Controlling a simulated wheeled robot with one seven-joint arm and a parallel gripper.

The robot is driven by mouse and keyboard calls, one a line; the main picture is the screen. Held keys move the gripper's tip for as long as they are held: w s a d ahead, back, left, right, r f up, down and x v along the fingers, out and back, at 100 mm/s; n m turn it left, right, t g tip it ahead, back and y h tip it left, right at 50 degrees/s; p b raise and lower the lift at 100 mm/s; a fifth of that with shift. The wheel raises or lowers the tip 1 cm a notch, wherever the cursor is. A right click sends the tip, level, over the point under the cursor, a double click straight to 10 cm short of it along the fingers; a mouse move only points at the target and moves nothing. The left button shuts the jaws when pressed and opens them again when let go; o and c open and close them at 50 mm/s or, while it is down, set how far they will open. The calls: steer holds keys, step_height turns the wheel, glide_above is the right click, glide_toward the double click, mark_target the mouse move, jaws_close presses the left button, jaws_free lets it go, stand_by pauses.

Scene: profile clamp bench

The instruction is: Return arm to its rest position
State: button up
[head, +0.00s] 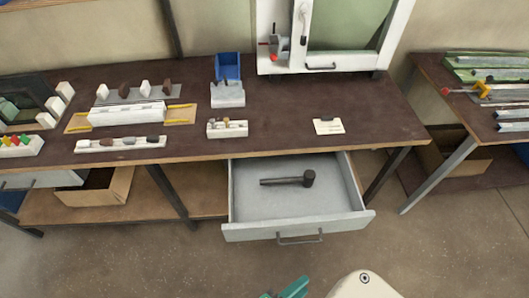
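My arm shows only at the bottom edge of the head view, where a rounded white link is cut off by the frame. Beside it on the left is a teal part that looks like my gripper (288,290), also cut off by the edge. It is low in front of the bench, apart from the open drawer. I cannot see its fingertips clearly or whether it holds anything.
The grey drawer (297,227) stands open below the dark bench top (300,110), with a dark mallet (288,180) inside. White holders, a blue bin (229,68) and a white card (328,126) sit on the bench. A second table (465,100) stands right. The front floor is clear.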

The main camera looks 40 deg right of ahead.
steer(key=w+a+f+t+y, duration=0.25)
steer(key=a+t+y, duration=0.2)
steer(key=a, duration=0.25)
steer(key=w+a+f+t+y, duration=0.2)
steer(key=w+a+t+y, duration=0.2)
steer(key=a+t, duration=0.15)
steer(key=a+r+m+t+y, duration=0.2)
steer(key=a+r+t, duration=0.1)
steer(key=r, duration=0.5)
steer(key=w+a+r+m+t+y, duration=0.1)
steer(key=a+r+m+t+y, duration=0.1)
steer(key=r, duration=0.6)
steer(key=shift+a+r+t+y, duration=0.35)
steer(key=shift+a+t+y, duration=0.1)
steer(key=shift+a+t, duration=0.5)
